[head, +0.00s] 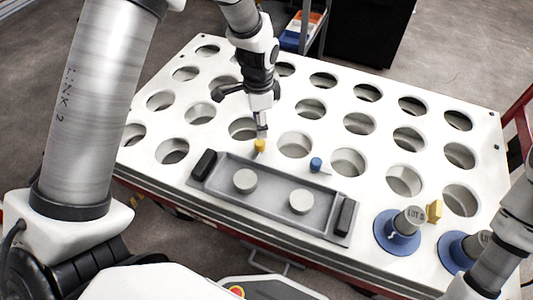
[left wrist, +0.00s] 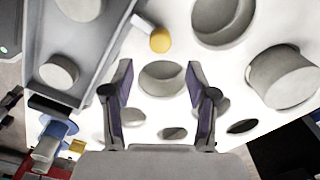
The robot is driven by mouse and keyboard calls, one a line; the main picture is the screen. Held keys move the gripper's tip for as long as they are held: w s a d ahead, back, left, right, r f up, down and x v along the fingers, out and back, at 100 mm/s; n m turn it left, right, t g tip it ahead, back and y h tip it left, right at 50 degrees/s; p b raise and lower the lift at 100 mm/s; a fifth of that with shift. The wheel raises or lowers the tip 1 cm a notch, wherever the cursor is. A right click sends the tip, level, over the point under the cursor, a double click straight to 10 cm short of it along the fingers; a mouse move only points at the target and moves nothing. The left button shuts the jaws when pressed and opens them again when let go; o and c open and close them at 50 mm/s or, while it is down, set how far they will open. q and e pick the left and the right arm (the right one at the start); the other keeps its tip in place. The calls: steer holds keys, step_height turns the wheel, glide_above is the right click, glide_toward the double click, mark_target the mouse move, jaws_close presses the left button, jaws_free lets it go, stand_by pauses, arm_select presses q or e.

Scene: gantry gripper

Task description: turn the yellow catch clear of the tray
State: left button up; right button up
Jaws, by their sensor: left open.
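The grey tray (head: 272,198) lies on the white table, with black grips at both ends and two grey round pieces inside. The yellow catch (head: 260,145) is a round knob at the tray's far edge, near its left end. In the left wrist view, the yellow catch (left wrist: 160,40) has a pale bar reaching toward the tray rim (left wrist: 112,45); whether it overlaps the rim is unclear. My left gripper (head: 262,130) points down close to the yellow catch. In the left wrist view its fingers (left wrist: 158,75) are apart, with nothing between them. My right gripper is not visible.
A blue knob (head: 316,163) stands at the tray's far edge. Several round holes cover the white table (head: 332,106). Two blue-based cylinders (head: 398,232) (head: 457,250) and a yellow block (head: 434,211) stand right of the tray. My right arm is at the right edge.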

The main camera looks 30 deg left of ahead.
mark_target(260, 142)
arm_select(q)
step_height(260, 142, down, 8)
steer(key=b, duration=0.3)
steer(key=shift+r, duration=0.2)
jaws_close()
